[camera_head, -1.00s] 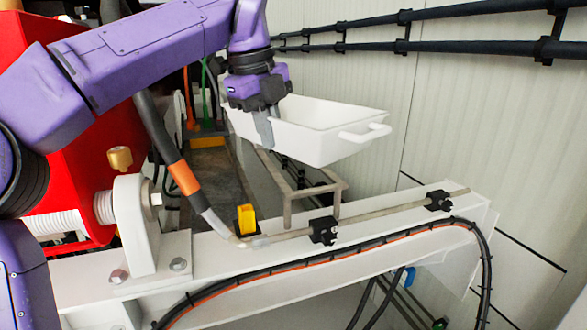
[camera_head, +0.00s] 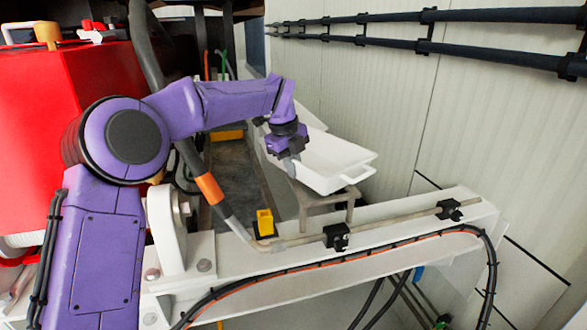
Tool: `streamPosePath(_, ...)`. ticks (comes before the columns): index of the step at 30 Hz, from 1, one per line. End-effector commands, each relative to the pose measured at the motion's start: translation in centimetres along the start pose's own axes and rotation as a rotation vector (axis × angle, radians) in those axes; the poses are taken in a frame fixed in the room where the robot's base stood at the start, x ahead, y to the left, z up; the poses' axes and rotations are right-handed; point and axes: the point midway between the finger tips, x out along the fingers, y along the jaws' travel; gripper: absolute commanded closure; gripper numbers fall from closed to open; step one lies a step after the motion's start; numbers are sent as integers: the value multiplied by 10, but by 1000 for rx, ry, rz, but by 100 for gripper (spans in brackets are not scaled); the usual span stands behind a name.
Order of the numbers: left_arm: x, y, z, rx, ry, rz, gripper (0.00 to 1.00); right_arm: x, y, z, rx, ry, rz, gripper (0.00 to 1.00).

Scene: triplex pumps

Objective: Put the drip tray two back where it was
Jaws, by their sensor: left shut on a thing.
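The white drip tray (camera_head: 335,158) is a shallow rectangular box with a loop handle at its near right end. My left gripper (camera_head: 291,170) is shut on the tray's left long side. The tray is over a grey-brown metal stand (camera_head: 322,199), behind the white beam. I cannot tell whether the tray touches the stand, as its top is partly hidden by the tray. The tray's far end is partly hidden by my gripper and wrist. My right gripper is not in view.
A white beam (camera_head: 400,228) with a pipe, black clamps and cables crosses the front. A hose with an orange band (camera_head: 209,188) and a yellow block (camera_head: 265,222) are left of the stand. Black rails (camera_head: 480,16) run along the pale wall. Red machinery (camera_head: 60,95) is at left.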

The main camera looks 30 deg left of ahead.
Motion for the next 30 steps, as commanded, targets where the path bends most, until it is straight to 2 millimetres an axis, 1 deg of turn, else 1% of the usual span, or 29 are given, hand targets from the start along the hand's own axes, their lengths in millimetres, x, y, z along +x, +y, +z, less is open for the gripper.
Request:
streamPosePath(1,7,2,-2,2,4,1,100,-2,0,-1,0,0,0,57)
streamPosePath(4,17,4,-2,3,2,-2,100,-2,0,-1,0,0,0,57)
streamPosePath(11,19,5,-2,2,2,-3,100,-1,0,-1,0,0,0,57)
streamPosePath(14,20,5,-2,1,3,-1,70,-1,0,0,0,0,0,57)
streamPosePath(15,20,5,-2,1,3,-1,67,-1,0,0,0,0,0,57)
streamPosePath(26,21,6,-2,1,2,-1,67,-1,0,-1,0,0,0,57)
streamPosePath(30,-7,4,-1,0,1,-7,67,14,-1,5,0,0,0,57)
